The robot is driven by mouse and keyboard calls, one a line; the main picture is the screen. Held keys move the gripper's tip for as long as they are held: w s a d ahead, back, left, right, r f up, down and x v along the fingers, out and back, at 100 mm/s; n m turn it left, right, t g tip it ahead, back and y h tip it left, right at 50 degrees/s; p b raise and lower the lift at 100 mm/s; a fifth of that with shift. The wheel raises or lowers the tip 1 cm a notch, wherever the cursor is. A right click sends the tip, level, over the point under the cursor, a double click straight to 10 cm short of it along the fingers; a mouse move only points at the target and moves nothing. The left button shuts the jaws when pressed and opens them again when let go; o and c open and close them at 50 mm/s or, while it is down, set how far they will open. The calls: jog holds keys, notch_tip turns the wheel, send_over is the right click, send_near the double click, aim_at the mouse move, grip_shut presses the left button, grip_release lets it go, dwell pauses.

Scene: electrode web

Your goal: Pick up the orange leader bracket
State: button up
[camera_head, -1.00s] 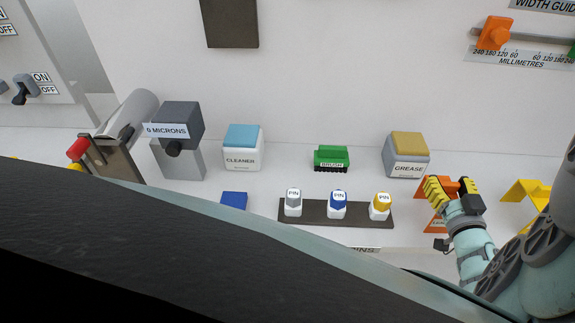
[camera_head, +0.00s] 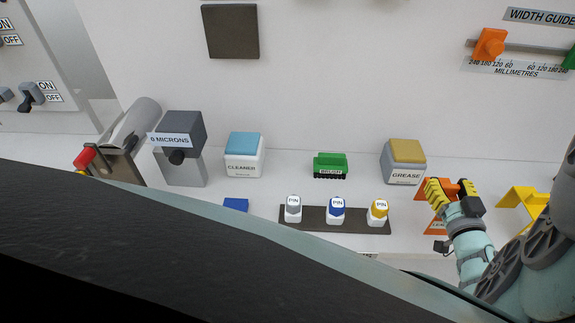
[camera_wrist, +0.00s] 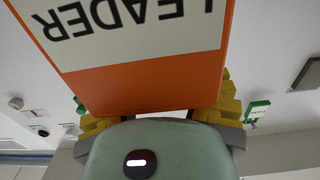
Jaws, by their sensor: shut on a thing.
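The orange leader bracket (camera_head: 436,226) stands at the right of the white bench in the head view, partly hidden behind my gripper (camera_head: 450,190). My gripper's yellow-and-black fingers are closed on the bracket's upper part. In the wrist view the bracket (camera_wrist: 150,88) fills the upper middle, its white LEADER label upside down, with yellow finger parts of my gripper (camera_wrist: 160,115) on both sides of it. Whether the bracket touches the bench cannot be told.
A yellow bracket (camera_head: 522,199) stands close to the right of my gripper. The grease box (camera_head: 404,162) is just to the left, behind. A dark rack (camera_head: 356,222) with pins and a green brush (camera_head: 330,165) stand further left. Bare bench lies between rack and brush.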

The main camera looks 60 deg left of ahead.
notch_tip(320, 180, up, 2)
jog(key=shift+a+p, duration=0.1)
jog(key=shift+p, duration=0.5)
jog(key=s+d+p, duration=0.1)
jog(key=s+d, duration=0.3)
jog(key=s, duration=0.2)
jog(key=s+d+r+p, duration=0.1)
jog(key=s+d+p, duration=0.1)
jog(key=s+d, duration=0.3)
jog(key=shift+s, duration=1.2)
